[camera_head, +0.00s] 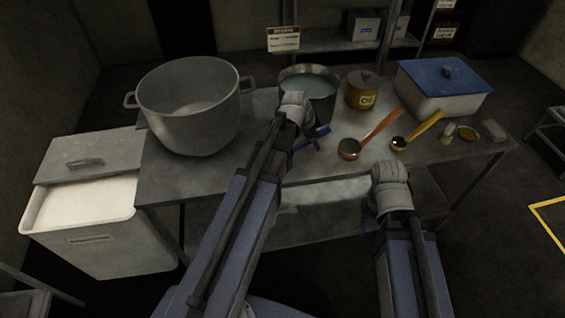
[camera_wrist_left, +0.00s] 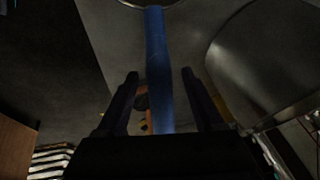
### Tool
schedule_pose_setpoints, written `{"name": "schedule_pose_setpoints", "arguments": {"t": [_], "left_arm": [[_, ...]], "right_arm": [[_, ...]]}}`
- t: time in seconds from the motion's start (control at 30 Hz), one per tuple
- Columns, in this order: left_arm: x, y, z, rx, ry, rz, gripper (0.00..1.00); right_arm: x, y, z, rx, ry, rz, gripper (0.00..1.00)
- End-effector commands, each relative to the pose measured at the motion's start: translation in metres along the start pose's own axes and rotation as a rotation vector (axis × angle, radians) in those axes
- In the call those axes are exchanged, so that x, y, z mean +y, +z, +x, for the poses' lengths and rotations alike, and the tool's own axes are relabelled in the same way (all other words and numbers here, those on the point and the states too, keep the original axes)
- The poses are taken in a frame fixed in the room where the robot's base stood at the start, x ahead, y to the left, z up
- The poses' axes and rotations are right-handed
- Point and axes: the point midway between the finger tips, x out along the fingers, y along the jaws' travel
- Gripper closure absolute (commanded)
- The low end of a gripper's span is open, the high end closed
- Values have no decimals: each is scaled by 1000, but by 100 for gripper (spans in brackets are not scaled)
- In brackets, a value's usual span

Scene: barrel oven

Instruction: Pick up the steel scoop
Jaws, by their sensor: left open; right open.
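The steel scoop has a blue handle (camera_head: 314,135), seen in the head view near the table's front middle, partly hidden by my left arm. In the left wrist view the blue handle (camera_wrist_left: 156,50) runs up the middle to a round rim cut off at the top edge. In the head view the left fingers are mostly hidden behind the arm. My right gripper (camera_head: 371,207) is open and empty, low in front of the table.
On the steel table (camera_head: 175,180) stand a large pot (camera_head: 190,110), a pot of liquid (camera_head: 325,105), a yellow tin (camera_head: 362,92) and a blue-lidded box (camera_head: 440,90). A red-handled ladle (camera_head: 375,132) and a yellow-handled ladle (camera_head: 420,130) lie right of the scoop. A white bin (camera_head: 100,235) stands left.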

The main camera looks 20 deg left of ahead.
Motion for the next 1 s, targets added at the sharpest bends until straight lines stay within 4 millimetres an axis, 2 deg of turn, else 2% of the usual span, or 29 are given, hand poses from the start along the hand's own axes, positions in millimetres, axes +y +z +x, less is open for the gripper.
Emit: {"name": "schedule_pose_setpoints", "arguments": {"t": [0.03, 0.17, 0.47, 1.0], "left_arm": [[0, -2, 15, 0, 0, 2, 31], [0, 0, 28, 0, 0, 0, 31], [0, -2, 28, 0, -1, 0, 32], [0, -2, 28, 0, -1, 0, 93]], "right_arm": [[-1, -1, 13, 0, 0, 0, 50], [-2, -2, 25, 0, 0, 0, 50], [-2, -2, 24, 0, 0, 0, 50], [-2, -1, 24, 0, 0, 0, 50]]}}
